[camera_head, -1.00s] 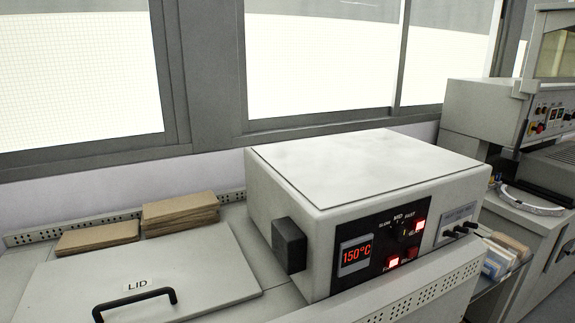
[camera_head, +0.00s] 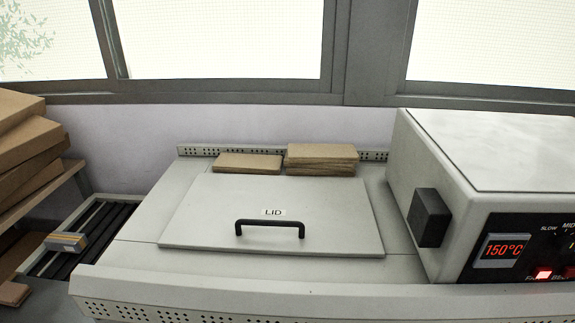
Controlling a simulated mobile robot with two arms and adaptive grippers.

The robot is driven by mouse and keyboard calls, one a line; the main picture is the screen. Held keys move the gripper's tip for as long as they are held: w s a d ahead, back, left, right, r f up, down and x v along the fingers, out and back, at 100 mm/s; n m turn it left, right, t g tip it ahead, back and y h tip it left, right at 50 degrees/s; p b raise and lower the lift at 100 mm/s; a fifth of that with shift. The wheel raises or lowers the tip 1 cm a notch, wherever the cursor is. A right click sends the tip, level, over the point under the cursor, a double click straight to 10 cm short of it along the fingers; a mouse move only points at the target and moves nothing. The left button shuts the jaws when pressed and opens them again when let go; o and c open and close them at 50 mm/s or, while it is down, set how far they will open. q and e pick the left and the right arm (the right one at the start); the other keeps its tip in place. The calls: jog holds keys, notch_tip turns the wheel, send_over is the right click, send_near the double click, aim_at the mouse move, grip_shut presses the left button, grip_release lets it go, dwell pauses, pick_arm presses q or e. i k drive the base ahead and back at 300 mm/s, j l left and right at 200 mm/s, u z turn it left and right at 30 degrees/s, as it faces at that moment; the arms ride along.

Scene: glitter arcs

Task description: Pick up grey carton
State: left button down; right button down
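A small grey carton (camera_head: 66,242) with an orange-yellow band lies at the far left of the head view. It rests at the near part of a dark roller track (camera_head: 103,232), beside a shelf of brown boxes. It is small in the picture, and I cannot make out any print on it. Neither of my grippers shows in the view.
A grey machine bench (camera_head: 140,258) with a black-handled lid panel (camera_head: 335,215) fills the middle. Brown flat stacks (camera_head: 320,160) lie behind the lid. A control box (camera_head: 455,215) reading 150°C stands at the right. Brown boxes (camera_head: 25,140) are piled on the left shelf.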

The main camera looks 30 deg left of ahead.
aim_at(59, 242)
jog(key=u, duration=2.3)
jog(key=i+j, duration=0.1)
jog(key=j, duration=0.1)
